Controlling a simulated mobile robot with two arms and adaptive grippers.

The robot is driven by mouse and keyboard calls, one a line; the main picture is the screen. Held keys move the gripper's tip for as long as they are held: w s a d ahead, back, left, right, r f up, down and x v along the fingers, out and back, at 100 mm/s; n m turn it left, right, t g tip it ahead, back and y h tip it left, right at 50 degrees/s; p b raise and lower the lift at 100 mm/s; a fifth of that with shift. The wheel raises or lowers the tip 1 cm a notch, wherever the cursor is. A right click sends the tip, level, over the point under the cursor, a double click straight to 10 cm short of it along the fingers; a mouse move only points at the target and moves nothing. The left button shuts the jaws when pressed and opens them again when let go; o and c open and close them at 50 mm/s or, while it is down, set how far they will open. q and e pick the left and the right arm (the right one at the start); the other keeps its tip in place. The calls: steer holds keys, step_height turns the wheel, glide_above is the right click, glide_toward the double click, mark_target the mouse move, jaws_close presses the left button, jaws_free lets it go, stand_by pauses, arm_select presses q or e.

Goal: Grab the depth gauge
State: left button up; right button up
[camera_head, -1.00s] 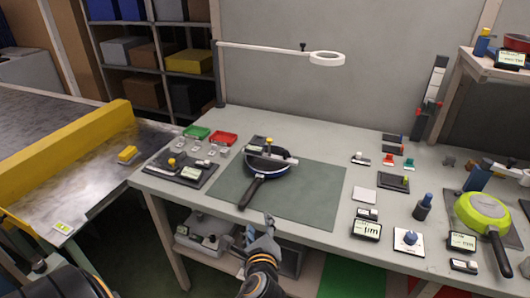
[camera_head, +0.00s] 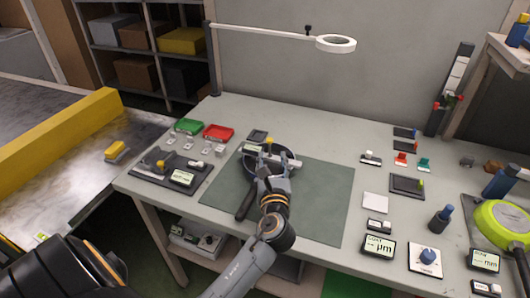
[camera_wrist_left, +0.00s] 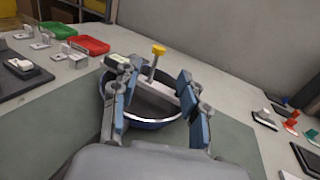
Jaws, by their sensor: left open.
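The depth gauge (camera_wrist_left: 160,88) lies across the dark blue pan in the left wrist view. It has a grey bar, a yellow-topped stem and a small display at its left end. In the head view the gauge (camera_head: 281,160) shows just beyond my gripper, partly hidden. The pan (camera_head: 297,164) rests on the green mat, its handle towards the front. My left gripper (camera_wrist_left: 156,82) is open, with its blue-padded fingers on either side of the gauge's middle; whether they touch it I cannot tell. In the head view the left gripper (camera_head: 270,180) is above the pan. My right gripper is not in view.
A dark gauge tray (camera_head: 165,172) and green (camera_head: 188,126) and red (camera_head: 218,132) bins stand left of the mat (camera_head: 322,200). Several small instruments and a lime-green pan (camera_head: 503,222) stand at right. A ring lamp (camera_head: 336,43) overhangs the back. The mat's right half is clear.

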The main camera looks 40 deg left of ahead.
mark_target(270, 144)
arm_select(q)
steer(key=x, duration=0.2)
steer(key=shift+w+a+f, duration=0.1)
steer(key=shift+w+a, duration=0.1)
steer(key=shift+w, duration=0.1)
steer(key=shift+w+a, duration=0.15)
steer(key=shift+w, duration=0.05)
steer(key=x, duration=0.4)
steer(key=shift+a, duration=0.2)
steer(key=shift+w+a, duration=0.2)
steer(key=shift+w, duration=0.05)
steer(key=shift+w+a, duration=0.1)
jaws_close()
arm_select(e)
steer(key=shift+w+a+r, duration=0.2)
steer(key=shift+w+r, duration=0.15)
